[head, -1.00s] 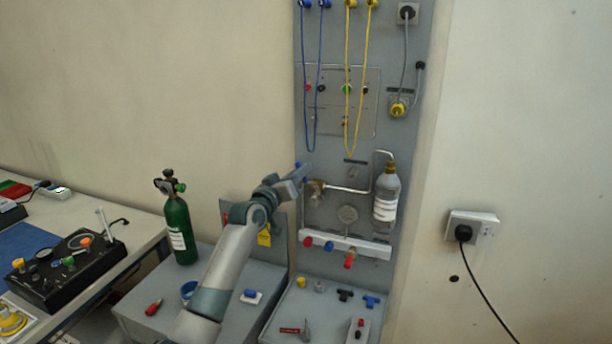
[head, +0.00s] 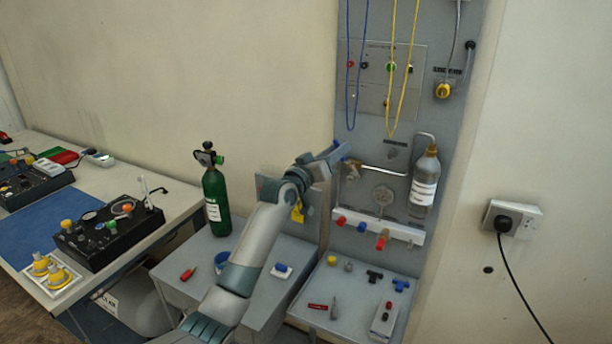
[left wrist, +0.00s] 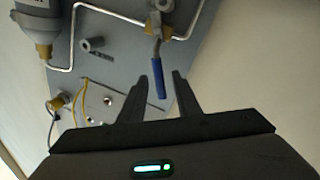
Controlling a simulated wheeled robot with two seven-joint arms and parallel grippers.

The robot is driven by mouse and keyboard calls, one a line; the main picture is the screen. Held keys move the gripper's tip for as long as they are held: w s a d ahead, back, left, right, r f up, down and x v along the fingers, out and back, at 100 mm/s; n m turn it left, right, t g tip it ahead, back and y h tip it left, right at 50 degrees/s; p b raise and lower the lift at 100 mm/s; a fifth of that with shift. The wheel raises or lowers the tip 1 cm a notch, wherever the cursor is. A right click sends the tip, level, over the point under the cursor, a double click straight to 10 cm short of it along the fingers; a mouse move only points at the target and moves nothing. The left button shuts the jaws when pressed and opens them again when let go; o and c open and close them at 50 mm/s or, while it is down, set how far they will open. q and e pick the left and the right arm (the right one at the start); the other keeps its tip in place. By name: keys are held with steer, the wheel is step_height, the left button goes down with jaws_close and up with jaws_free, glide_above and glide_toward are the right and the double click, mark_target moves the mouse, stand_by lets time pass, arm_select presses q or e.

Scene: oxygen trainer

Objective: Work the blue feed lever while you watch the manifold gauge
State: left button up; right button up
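The blue feed lever (left wrist: 157,80) hangs from a brass valve on silver pipe in the left wrist view, its blue sleeve between my fingers. My left gripper (left wrist: 160,78) is open, with a gap visible on both sides of the sleeve. In the head view my left gripper (head: 332,158) is at the left edge of the grey panel, and a bit of the blue lever (head: 338,144) shows there; the gripper hides most of it. My right gripper is not in view.
A grey bottle (head: 425,180) hangs right of the gauge. A white rail (head: 395,229) with red and blue knobs runs below. A green cylinder (head: 216,200) stands on the grey bench at left. Blue and yellow cords (head: 404,70) hang above.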

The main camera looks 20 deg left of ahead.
arm_select(q)
steer(key=b+v, duration=0.4)
steer(key=v, duration=1.1)
steer(key=shift+s, duration=0.35)
steer(key=shift+a, duration=0.1)
stand_by(6.0)
